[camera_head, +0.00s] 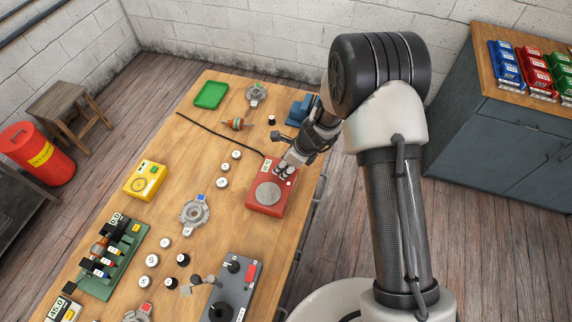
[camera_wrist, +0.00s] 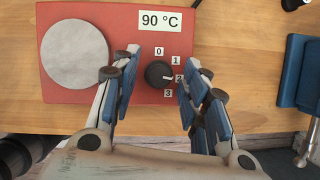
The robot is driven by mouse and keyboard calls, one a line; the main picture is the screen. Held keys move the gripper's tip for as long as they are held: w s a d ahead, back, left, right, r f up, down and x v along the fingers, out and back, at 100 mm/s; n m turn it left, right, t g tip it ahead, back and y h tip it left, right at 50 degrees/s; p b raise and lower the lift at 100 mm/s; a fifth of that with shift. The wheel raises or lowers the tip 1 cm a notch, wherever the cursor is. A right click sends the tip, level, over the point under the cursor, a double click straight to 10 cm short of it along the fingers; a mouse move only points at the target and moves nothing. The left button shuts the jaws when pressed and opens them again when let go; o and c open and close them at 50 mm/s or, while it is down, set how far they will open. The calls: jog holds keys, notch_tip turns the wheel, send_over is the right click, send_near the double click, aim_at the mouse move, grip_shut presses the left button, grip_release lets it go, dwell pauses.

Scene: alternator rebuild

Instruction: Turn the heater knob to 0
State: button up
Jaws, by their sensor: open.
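The red heater (camera_head: 266,204) stands near the right edge of the wooden table, with a round grey plate (camera_head: 268,192) on top. In the wrist view the heater (camera_wrist: 115,12) shows its plate (camera_wrist: 75,54) at left and a display (camera_wrist: 160,22) reading 90 °C. The black heater knob (camera_wrist: 158,74) has labels 0, 1, 2 and 3 around its right side. Its white mark appears to point right, towards 2. My gripper (camera_wrist: 160,88) is open, with one finger on each side of the knob and visible gaps between. In the head view my gripper (camera_head: 285,171) is over the heater.
A blue vise-like tool (camera_head: 302,110) stands just beyond my gripper, and a blue object (camera_wrist: 298,72) shows at right in the wrist view. A black cable (camera_head: 215,132) runs across the table to the heater. A grey control box (camera_head: 236,285) stands nearer the front.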

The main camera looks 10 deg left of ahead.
grip_shut()
dwell(0.5)
